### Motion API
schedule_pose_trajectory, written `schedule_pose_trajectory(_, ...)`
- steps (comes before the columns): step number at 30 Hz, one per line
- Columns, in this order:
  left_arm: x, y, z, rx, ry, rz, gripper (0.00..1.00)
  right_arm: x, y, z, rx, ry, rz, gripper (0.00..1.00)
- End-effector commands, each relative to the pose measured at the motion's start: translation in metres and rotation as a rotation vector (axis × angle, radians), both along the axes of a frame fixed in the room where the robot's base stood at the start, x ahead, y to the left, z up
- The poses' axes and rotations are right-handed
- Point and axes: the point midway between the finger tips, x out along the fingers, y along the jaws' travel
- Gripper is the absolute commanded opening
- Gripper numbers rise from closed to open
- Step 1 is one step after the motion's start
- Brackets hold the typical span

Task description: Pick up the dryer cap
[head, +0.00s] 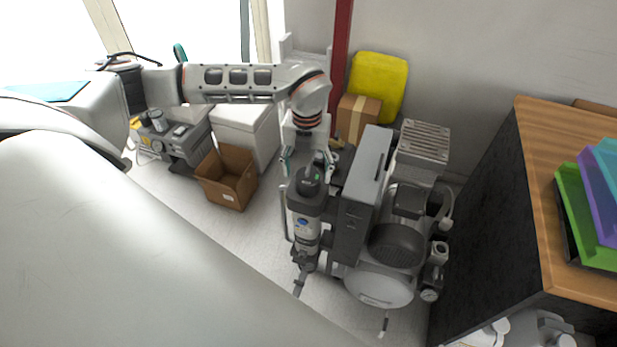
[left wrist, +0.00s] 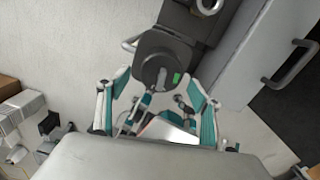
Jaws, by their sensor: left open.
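The dryer cap (head: 309,181) is the dark round top of the upright dryer cylinder (head: 303,226), with a small green mark on it. The cap also shows in the left wrist view (left wrist: 158,58), seen from above. My left gripper (head: 308,163) is open, pointing down over the cap. In the left wrist view, its teal-padded fingers (left wrist: 160,90) are spread to either side, at the near edge of the cap. I cannot tell whether they touch it. Nothing is held between them. My right gripper is not in view.
A tall grey box (head: 362,190) stands close to the right of the dryer, with the compressor (head: 385,275) beside it. An open cardboard box (head: 228,178) is on the floor to the left. A wood-topped cabinet (head: 540,160) stands at the right.

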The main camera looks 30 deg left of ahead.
Motion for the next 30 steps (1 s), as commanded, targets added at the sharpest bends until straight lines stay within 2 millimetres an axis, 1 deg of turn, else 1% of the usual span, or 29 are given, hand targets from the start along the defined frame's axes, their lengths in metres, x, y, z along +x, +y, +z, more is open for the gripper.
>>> schedule_pose_trajectory(3, 0.002, 0.002, -0.018, 0.001, 0.004, 0.001, 0.65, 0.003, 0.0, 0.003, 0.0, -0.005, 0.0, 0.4)
schedule_pose_trajectory(7, 0.003, 0.001, -0.035, -0.001, 0.003, 0.0, 0.65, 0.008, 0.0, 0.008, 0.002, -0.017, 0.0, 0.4)
schedule_pose_trajectory(11, 0.004, 0.001, -0.043, -0.001, 0.001, -0.001, 0.65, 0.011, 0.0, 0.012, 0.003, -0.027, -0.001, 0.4)
schedule_pose_trajectory(17, 0.004, 0.001, -0.044, -0.001, 0.001, -0.001, 0.65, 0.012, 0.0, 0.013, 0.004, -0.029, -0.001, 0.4)
schedule_pose_trajectory(18, 0.004, 0.001, -0.043, -0.001, 0.001, -0.001, 0.6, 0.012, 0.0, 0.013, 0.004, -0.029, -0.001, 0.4)
schedule_pose_trajectory(20, 0.004, 0.001, -0.043, -0.001, 0.001, -0.001, 0.44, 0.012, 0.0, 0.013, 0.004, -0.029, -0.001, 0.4)
schedule_pose_trajectory(21, 0.004, 0.001, -0.043, -0.001, 0.001, -0.001, 0.34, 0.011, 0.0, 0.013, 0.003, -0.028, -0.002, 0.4)
schedule_pose_trajectory(22, 0.004, 0.001, -0.043, -0.001, 0.001, -0.001, 0.26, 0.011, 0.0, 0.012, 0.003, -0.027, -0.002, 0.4)
schedule_pose_trajectory(23, 0.004, 0.001, -0.043, -0.001, 0.001, -0.001, 0.21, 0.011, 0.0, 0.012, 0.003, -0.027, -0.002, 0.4)
schedule_pose_trajectory(30, 0.004, 0.001, -0.043, -0.002, -0.001, -0.001, 0.21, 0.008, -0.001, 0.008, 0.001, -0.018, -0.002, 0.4)
